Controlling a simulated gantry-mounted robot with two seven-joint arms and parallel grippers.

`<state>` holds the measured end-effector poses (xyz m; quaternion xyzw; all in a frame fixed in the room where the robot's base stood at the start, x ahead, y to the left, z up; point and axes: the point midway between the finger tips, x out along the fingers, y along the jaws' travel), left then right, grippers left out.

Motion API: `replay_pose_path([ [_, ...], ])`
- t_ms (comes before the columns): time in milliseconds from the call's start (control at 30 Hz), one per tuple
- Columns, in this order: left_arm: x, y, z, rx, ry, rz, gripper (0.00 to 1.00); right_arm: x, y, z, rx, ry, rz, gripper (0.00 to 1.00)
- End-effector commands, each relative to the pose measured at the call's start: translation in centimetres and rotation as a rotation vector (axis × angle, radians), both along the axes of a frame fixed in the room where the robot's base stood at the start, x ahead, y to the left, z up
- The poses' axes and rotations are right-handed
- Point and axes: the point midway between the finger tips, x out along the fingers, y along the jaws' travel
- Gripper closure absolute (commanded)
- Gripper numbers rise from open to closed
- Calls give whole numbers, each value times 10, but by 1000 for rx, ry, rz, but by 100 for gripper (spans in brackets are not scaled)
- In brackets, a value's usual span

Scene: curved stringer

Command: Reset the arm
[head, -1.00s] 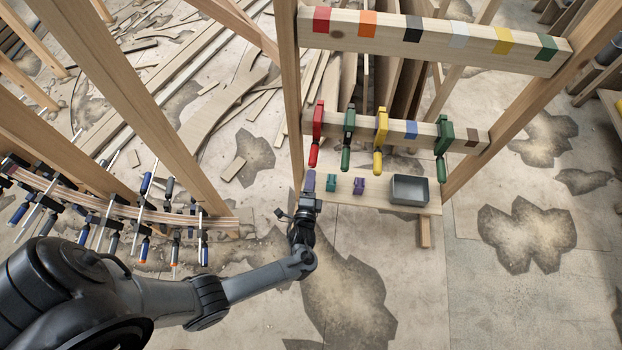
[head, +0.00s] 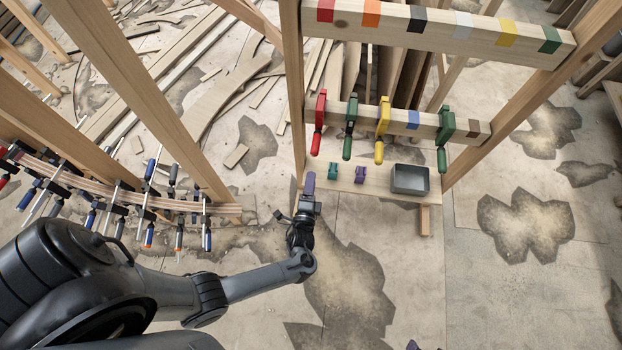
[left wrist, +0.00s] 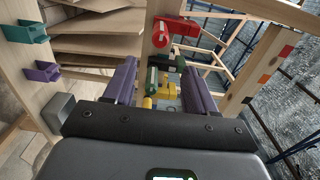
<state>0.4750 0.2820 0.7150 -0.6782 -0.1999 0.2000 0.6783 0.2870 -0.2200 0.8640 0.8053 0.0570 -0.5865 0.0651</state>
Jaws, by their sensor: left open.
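My left gripper (head: 308,183) is open and empty. It stands in front of the left end of the low shelf. Its two purple fingers show spread apart in the left wrist view (left wrist: 160,85), with clamps seen beyond the gap. A small purple tip (head: 412,345) peeks in at the bottom edge of the head view; it may belong to my right gripper, whose jaws cannot be judged.
Red (head: 319,121), green (head: 350,127), yellow (head: 382,130) and another green clamp (head: 444,126) hang on the lower rail. The shelf holds a teal block (head: 333,171), a purple block (head: 360,174) and a grey bin (head: 410,180). A clamped curved stringer (head: 120,195) lies left.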

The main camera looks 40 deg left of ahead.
Motion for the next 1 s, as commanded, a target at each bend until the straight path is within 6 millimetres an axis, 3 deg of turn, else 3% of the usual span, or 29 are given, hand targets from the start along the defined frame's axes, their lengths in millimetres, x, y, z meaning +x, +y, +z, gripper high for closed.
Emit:
replay_pose_path([
  [367,-4,0,-3,0,7,0,44,0,0,0,0,0,0,36],
  [567,-36,7,-27,10,64,3,44,0,1,0,3,-1,-2,36],
  [700,-72,25,-33,1,80,19,44,0,1,0,6,-1,-4,36],
  [867,-85,37,-23,-162,83,23,44,0,2,0,8,0,-5,36],
  [1000,-86,36,-9,-445,107,20,44,0,2,0,9,0,-5,36],
])
